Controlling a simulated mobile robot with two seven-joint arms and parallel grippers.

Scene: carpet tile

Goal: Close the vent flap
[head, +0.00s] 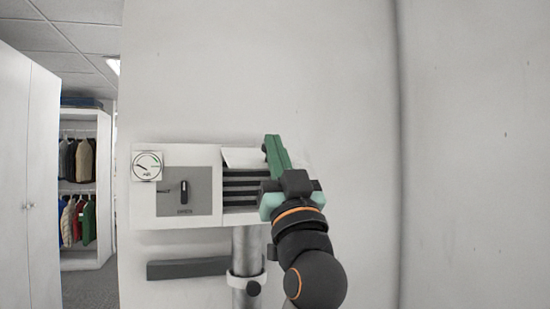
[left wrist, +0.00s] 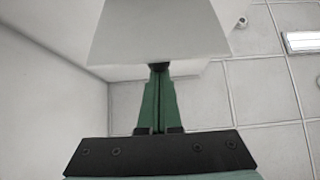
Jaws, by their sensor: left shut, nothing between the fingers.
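The vent (head: 240,190), a set of dark horizontal slats, sits at the right part of a white wall unit (head: 144,208). Its white flap (head: 242,157) stands out above the slats, raised and tilted, so the slats show. My left gripper (head: 271,145), with green fingers, is shut and empty at the right side of the flap and hides the unit's right end. In the left wrist view the shut fingertips (left wrist: 160,70) reach the lower edge of a white panel (left wrist: 160,35), which looks like the flap; whether they touch cannot be told. My right gripper is not in view.
A grey panel with a dark knob (head: 184,191) and a round gauge (head: 148,166) lie left of the slats. A metal pipe (head: 247,260) and a dark bar (head: 188,268) are below. The wall around is bare.

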